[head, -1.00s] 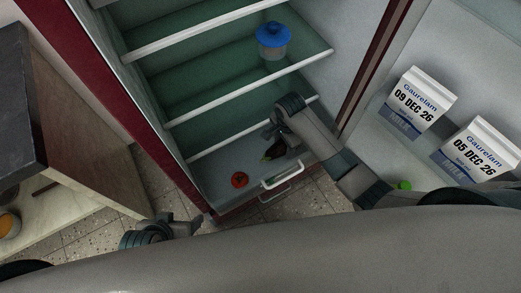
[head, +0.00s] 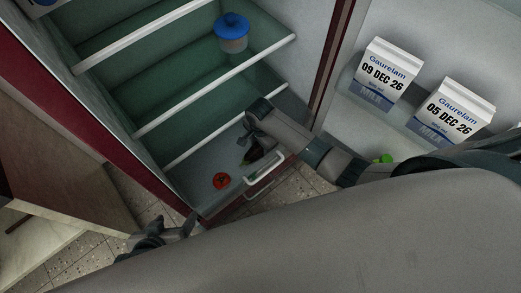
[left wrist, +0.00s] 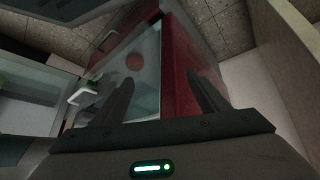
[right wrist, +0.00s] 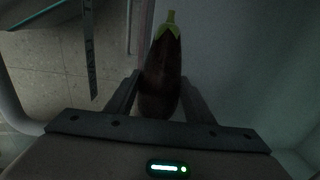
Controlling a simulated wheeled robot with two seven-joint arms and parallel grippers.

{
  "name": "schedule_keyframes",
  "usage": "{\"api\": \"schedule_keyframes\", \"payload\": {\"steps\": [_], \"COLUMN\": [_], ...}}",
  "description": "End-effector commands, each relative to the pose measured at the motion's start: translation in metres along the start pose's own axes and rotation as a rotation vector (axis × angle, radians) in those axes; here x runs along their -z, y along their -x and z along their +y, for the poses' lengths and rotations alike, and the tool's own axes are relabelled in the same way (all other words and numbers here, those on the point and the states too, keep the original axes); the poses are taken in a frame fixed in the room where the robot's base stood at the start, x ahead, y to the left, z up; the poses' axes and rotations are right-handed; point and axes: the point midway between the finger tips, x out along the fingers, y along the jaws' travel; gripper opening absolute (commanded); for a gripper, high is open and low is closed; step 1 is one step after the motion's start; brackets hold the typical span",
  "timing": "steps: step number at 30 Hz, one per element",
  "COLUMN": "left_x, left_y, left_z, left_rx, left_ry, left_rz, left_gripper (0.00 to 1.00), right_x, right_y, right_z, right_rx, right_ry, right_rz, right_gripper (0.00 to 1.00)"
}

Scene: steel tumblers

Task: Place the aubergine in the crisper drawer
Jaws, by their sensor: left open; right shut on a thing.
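The dark purple aubergine (head: 253,157) with a green cap is partly hidden by my right arm in the head view. My right gripper (head: 250,147) is shut on it, inside the lower front of the fridge. In the right wrist view the aubergine (right wrist: 161,78) stands between the fingers, cap pointing away from the gripper. My left gripper (head: 190,224) is open and empty, left of the drawer front. I cannot tell whether the aubergine touches the drawer.
A red tomato (head: 222,181) lies in the drawer area, left of the aubergine. A blue-lidded container (head: 231,32) stands on a shelf above. Two milk cartons (head: 385,75) (head: 454,112) and a green item (head: 385,158) are in the door at right. A wooden cabinet (head: 60,165) stands at left.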

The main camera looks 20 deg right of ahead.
Motion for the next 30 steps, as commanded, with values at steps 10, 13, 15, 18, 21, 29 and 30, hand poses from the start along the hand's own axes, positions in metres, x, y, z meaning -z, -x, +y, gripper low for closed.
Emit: {"api": "schedule_keyframes", "payload": {"steps": [10, 13, 15, 18, 21, 29, 30], "left_x": [0.007, 0.007, 0.007, 0.007, 0.007, 0.008, 0.008], "left_y": [-0.002, -0.002, -0.002, -0.002, -0.002, -0.002, -0.002], "left_z": [0.013, 0.013, 0.013, 0.013, 0.013, 0.013, 0.012], "left_rx": [-0.034, -0.034, -0.034, -0.034, -0.033, -0.032, -0.032], "left_ry": [0.004, 0.005, 0.004, 0.004, 0.004, 0.004, 0.004], "left_rz": [0.07, 0.069, 0.069, 0.068, 0.068, 0.07, 0.07], "left_gripper": [0.68, 0.68, 0.68, 0.68, 0.68, 0.68, 0.68], "right_x": [0.001, 0.0, 0.0, 0.0, 0.001, 0.001, 0.001], "right_y": [-0.028, -0.027, -0.027, -0.029, -0.031, -0.03, -0.03], "right_z": [0.0, 0.0, 0.0, 0.0, 0.0, 0.0, 0.0], "right_rx": [0.001, 0.001, 0.001, 0.0, 0.0, 0.0, 0.0], "right_ry": [0.0, 0.0, 0.0, -0.001, -0.001, -0.001, -0.001], "right_rz": [0.001, 0.001, 0.001, 0.0, 0.0, 0.001, 0.001], "right_gripper": [0.22, 0.22, 0.22, 0.22, 0.55, 0.67, 0.67]}}
